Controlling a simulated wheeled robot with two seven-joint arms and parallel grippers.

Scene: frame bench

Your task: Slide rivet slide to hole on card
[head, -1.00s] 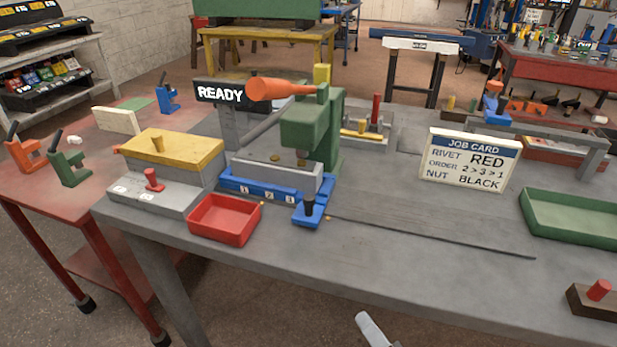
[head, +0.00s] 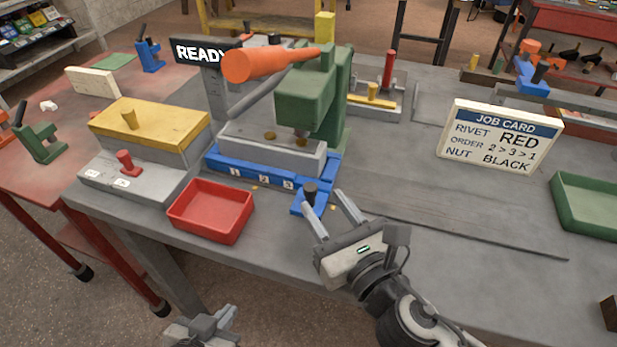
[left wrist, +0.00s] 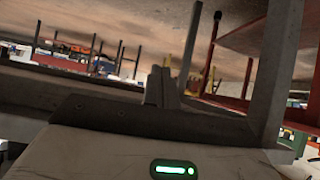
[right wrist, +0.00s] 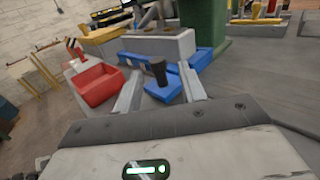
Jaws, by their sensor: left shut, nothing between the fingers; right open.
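The blue rivet slide (head: 262,177), numbered 1, 2, 3, lies along the foot of the green press (head: 310,100). A blue tab with a black knob (head: 310,190) stands at its right front; the knob also shows in the right wrist view (right wrist: 158,72). My right gripper (head: 324,201) is open and empty, its fingers pointing at the knob, which appears between the fingertips; contact is unclear. The job card (head: 502,137) reads rivet RED, order 2 > 3 > 1, nut BLACK. My left gripper (head: 222,318) is shut and empty, low before the table; its fingers show in the left wrist view (left wrist: 160,87).
A red tray (head: 211,211) stands left of the knob. A grey block with a yellow top (head: 150,130) is further left. The orange lever (head: 265,64) juts left from the press, near a READY sign (head: 200,51). A green tray (head: 590,205) is at right. The table's right middle is clear.

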